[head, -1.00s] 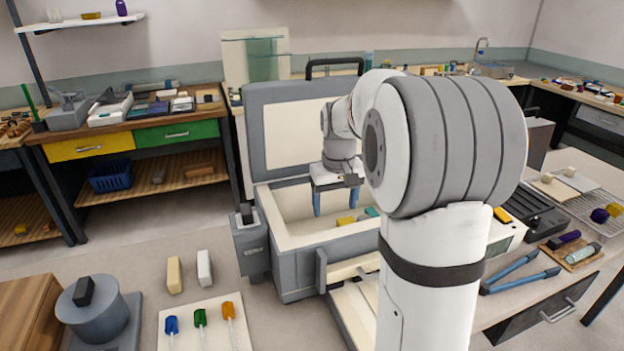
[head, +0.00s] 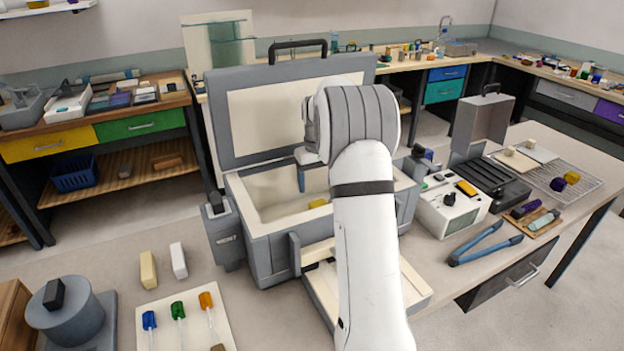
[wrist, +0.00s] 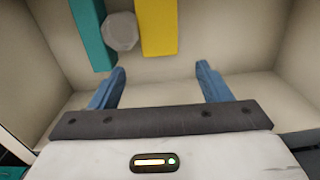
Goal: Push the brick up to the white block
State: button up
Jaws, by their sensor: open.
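A pale cream-yellow block (head: 148,270), which may be the brick, stands on the near bench at the left. A white block (head: 178,261) stands just right of it, with a narrow gap between. My gripper (wrist: 160,68) is open and empty inside the open grey chest, far right of both blocks. In the head view my arm hides most of the gripper; one blue finger shows. In the wrist view a yellow bar (wrist: 156,25) lies ahead of and between the fingertips. Left of it are a grey rounded piece (wrist: 121,31) and a teal bar (wrist: 93,32).
The grey chest (head: 262,262) has its lid up and walls around my gripper. A tray with coloured-handled tools (head: 215,325) and a grey round pot (head: 65,315) stand near the blocks. A reddish-brown block (head: 167,161) lies on the far lower shelf.

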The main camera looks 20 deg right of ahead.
aim_at(316, 201)
notch_tip(316, 201, down, 7)
jog(key=shift+r+p, duration=0.1)
jog(key=shift+p, duration=0.3)
jog(key=shift+c, duration=0.5)
jog(key=shift+a, duration=0.1)
jog(key=c, duration=1.1)
